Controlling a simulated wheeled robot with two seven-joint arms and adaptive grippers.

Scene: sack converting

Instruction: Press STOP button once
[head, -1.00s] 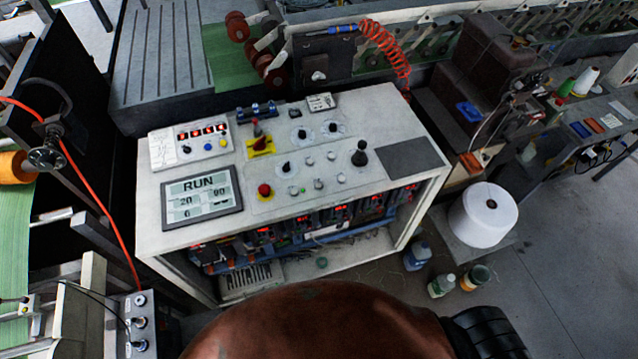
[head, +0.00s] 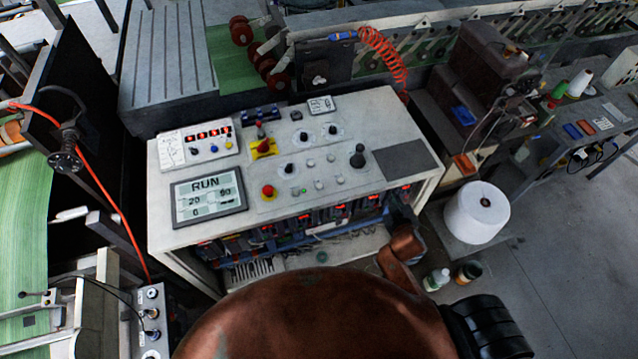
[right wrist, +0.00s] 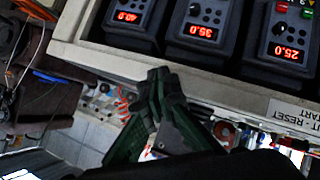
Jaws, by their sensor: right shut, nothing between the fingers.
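A red mushroom button (head: 268,190) stands on the console top (head: 340,205), right of the display reading RUN (head: 208,196). No STOP lettering is readable, so I cannot confirm which control is STOP. Another red-topped control (head: 261,131) sits on a yellow plate farther back. In the right wrist view my right gripper (right wrist: 157,76) is shut and empty, its dark green fingers together below the row of red-digit units. In the head view only my brown arm part shows by the console's front right corner; the fingertips are hidden. My left gripper is out of view.
Knobs and a black joystick (head: 357,157) stand on the console. Drive units with red digits (right wrist: 209,30) fill the open front. A label reading RESET (right wrist: 287,110) is on a pale edge. A white roll (head: 477,213) and bottles (head: 436,280) stand at right.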

